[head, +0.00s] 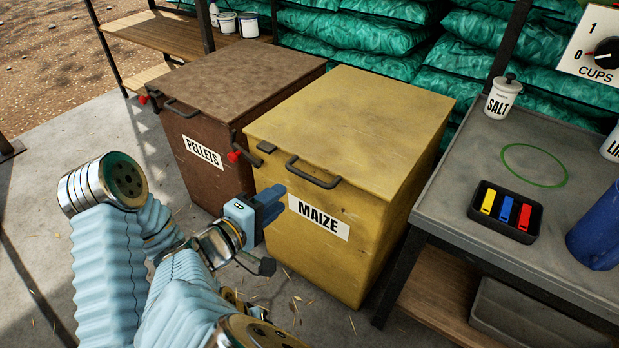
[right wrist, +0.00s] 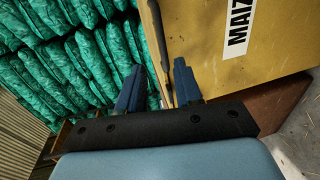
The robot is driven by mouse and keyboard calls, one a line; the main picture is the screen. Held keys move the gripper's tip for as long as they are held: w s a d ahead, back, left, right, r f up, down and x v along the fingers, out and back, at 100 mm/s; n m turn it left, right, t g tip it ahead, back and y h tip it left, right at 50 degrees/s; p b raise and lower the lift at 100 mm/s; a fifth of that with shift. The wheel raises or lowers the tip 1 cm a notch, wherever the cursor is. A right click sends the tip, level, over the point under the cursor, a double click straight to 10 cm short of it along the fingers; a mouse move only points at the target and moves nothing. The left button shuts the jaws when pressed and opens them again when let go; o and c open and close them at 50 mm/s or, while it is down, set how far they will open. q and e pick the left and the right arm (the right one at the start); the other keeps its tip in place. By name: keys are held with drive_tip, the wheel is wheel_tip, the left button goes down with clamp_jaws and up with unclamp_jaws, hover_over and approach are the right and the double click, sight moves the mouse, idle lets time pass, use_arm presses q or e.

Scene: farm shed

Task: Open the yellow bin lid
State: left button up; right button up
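The yellow bin (head: 372,210), labelled MAIZE, stands with its flat lid (head: 345,120) closed. A dark bar handle (head: 314,174) sits at the lid's front edge. A red-knobbed latch (head: 236,157) is at the bin's front left corner. My right gripper (head: 278,200) is in front of the bin, just left of the label and below the handle. In the right wrist view, its two blue fingers (right wrist: 158,88) are apart, with nothing held. A dark bar (right wrist: 158,38) shows beyond the gap between them; contact cannot be told. My left gripper is not in view.
A brown PELLETS bin (head: 200,152) stands close on the left, its lid closed. A grey bench (head: 463,204) with a salt jar (head: 502,98) and a black tray (head: 481,222) is on the right. Green sacks (head: 385,45) are stacked behind. Concrete floor is open at left.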

sight(307, 179)
drive_tip(key=b+x, duration=0.2)
drive_tip(key=x, duration=1)
drive_tip(key=shift+f, duration=0.1)
clamp_jaws()
